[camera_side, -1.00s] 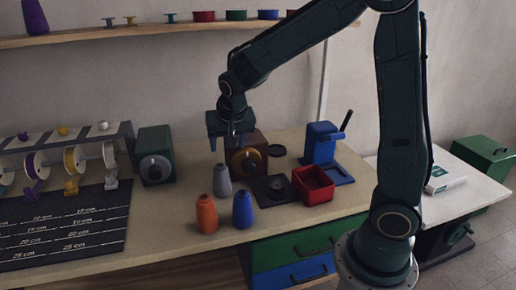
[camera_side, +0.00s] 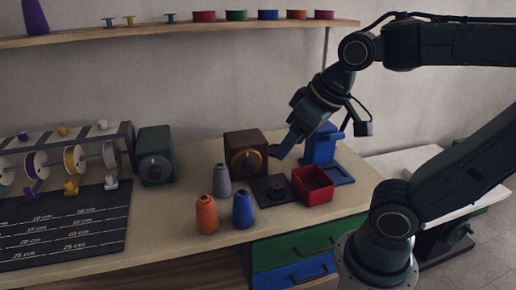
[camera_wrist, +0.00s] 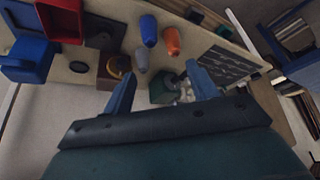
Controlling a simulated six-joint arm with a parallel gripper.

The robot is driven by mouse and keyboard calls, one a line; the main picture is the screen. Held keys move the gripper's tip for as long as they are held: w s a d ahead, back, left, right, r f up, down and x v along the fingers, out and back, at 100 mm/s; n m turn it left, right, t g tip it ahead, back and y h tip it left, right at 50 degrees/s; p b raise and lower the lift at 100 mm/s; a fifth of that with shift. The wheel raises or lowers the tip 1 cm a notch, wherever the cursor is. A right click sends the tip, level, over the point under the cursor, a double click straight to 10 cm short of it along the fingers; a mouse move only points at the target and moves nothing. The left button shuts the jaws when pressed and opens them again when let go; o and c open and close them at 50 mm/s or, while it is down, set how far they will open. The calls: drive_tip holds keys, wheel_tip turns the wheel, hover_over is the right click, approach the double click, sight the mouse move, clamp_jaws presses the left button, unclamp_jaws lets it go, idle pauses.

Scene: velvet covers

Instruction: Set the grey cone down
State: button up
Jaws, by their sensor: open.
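The grey cone (camera_side: 222,181) stands upright on the bench, behind the orange cone (camera_side: 206,214) and the blue cone (camera_side: 242,210). In the wrist view the grey cone (camera_wrist: 142,60) shows beside the blue cone (camera_wrist: 149,31) and the orange cone (camera_wrist: 172,41). My gripper (camera_side: 284,150) is above the bench, right of the brown box with the dial (camera_side: 245,155) and well apart from the grey cone. In the wrist view its two fingers (camera_wrist: 162,92) are spread wide with nothing between them.
A red open bin (camera_side: 313,186) and a dark square plate with a round piece (camera_side: 268,190) are right of the cones. A blue press (camera_side: 322,148) stands close to my gripper. A thread rack (camera_side: 70,158) and a dark measuring mat (camera_side: 70,222) are at left.

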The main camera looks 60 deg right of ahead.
drive_tip(key=shift+s+a+f+n, duration=0.1)
drive_tip(key=shift+s+a+n, duration=0.15)
drive_tip(key=shift+s, duration=0.5)
drive_tip(key=shift+s+a+n, duration=0.15)
drive_tip(key=shift+s+n, duration=0.2)
drive_tip(key=shift+s, duration=0.35)
